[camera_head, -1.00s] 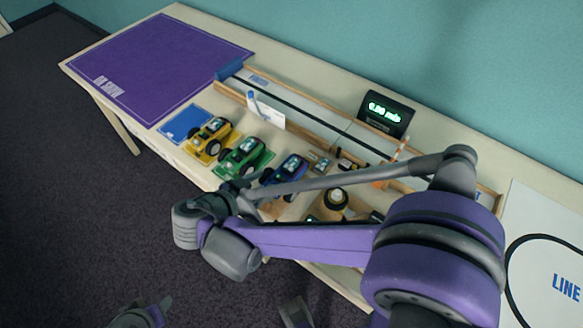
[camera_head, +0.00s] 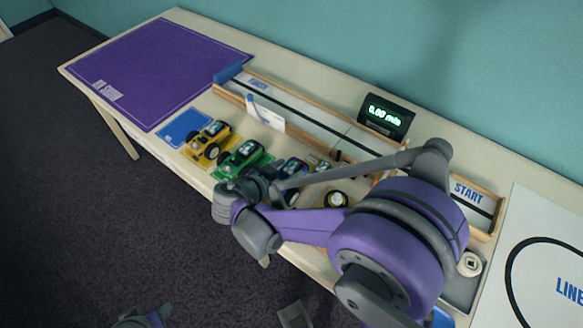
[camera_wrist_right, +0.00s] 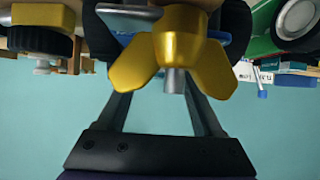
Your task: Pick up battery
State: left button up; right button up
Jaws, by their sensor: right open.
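I cannot pick out a battery for certain. Small dark and yellow parts (camera_head: 344,157) lie beside the track. My right gripper (camera_head: 262,182) is low over the table's front edge at the blue car (camera_head: 293,169), its fingertips hard to see. In the right wrist view its two fingers (camera_wrist_right: 155,92) stand apart. A gold wing nut (camera_wrist_right: 172,50) on a silver bolt shows large between and beyond them; I cannot tell whether they touch it. A blue and silver piece behind it is mostly hidden. Parts at the bottom edge of the head view may be my left arm; its jaws cannot be made out.
A yellow car (camera_head: 209,141) and a green car (camera_head: 242,158) stand left of the blue car. The wooden-railed track (camera_head: 300,108), a lit display (camera_head: 386,115) and a white card (camera_head: 266,116) lie behind. A purple mat (camera_head: 160,65) is clear at far left.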

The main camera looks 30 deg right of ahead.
grip_shut()
dwell(0.3)
